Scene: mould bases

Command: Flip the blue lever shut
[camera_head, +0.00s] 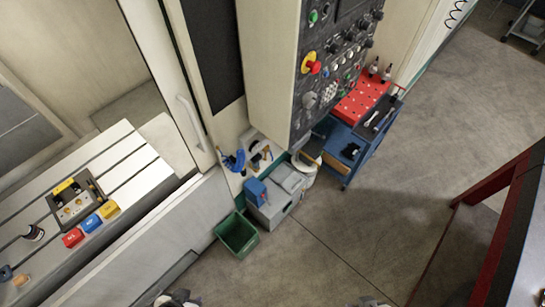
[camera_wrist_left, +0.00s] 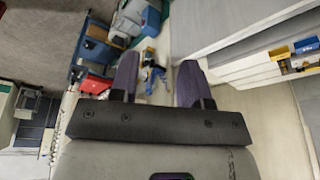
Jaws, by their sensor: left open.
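A blue curved piece (camera_head: 234,160), perhaps the blue lever, shows low by the machine front, left of the control cabinet; whether it is open or shut cannot be told. In the left wrist view a blue piece (camera_wrist_left: 153,76) shows beyond and between my fingers. My left gripper (camera_wrist_left: 157,72) is open and empty there, its two dark fingers apart and well short of the piece. In the head view part of my left gripper (camera_head: 178,298) shows at the bottom edge, far from the blue piece. A bit of my right arm shows at the bottom edge; its jaws cannot be made out.
A green bin (camera_head: 237,236) and grey box (camera_head: 274,212) stand below the cabinet (camera_head: 268,65). A blue cart (camera_head: 343,168) stands right; open floor lies in front.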

